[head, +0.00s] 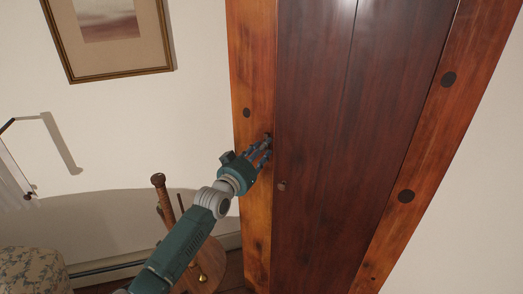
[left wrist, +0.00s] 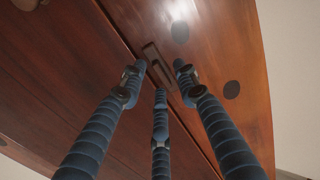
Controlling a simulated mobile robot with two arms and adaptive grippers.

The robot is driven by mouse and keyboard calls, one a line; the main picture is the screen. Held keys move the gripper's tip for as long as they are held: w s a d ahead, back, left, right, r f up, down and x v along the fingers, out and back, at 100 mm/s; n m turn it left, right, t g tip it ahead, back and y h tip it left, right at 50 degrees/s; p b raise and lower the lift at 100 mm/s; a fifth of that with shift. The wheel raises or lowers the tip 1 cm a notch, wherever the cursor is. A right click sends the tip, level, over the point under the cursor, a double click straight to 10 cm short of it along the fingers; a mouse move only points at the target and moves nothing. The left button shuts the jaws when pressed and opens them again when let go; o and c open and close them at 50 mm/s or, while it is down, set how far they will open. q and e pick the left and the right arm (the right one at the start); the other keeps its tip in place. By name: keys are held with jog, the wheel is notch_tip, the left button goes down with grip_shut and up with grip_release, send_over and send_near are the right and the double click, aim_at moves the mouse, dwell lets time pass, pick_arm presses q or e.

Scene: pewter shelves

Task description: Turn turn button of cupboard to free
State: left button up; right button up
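The cupboard has a dark red-brown door (head: 335,150) in a lighter orange-brown wooden frame (head: 254,60). The door looks closed. In the left wrist view, the turn button (left wrist: 154,57) is a small brown bar on the frame beside the door's edge. It lies roughly along the seam; its lower end is partly hidden. My left gripper (head: 268,143) is at the left frame post, its fingertips at the button, which they mostly hide in the head view. In the left wrist view, its blue ribbed fingers (left wrist: 160,75) are spread around the button, with gaps visible. My right gripper is not in view.
A small round knob (head: 282,186) sits on the door below the gripper. A wooden stand (head: 160,200) is left of the cupboard near my arm. A framed picture (head: 108,35) hangs on the wall. A patterned seat (head: 30,272) is at the lower left.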

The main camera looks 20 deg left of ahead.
pick_arm(q)
jog(key=s+a, duration=0.2)
jog(key=s, duration=0.9)
jog(key=shift+s+a, duration=0.15)
jog(key=shift+s, duration=0.25)
jog(key=s+a+f+n+g+y+b, duration=0.1)
jog(key=s+f+g, duration=0.25)
jog(key=f, duration=1.35)
jog(key=s+a+f+g+y+b, duration=0.15)
jog(key=s+f, duration=0.25)
jog(key=f, duration=1.3)
jog(key=s+f+g+b, duration=0.2)
jog(key=s+f+g, duration=0.3)
jog(key=s+f, duration=1.3)
jog(key=s+d+f+g+b, duration=0.1)
jog(key=s+f+g, duration=0.1)
jog(key=s+f, duration=0.4)
jog(key=s+d+f+m+g+b, duration=0.1)
jog(key=s+f, duration=0.6)
jog(key=s, duration=0.8)
jog(key=s+d+f+g+b, duration=0.1)
jog(key=s+f+g, duration=0.2)
jog(key=s+f, duration=0.3)
jog(key=s+y, duration=0.1)
jog(key=s, duration=0.4)
jog(key=shift+s+d+f+g, duration=0.3)
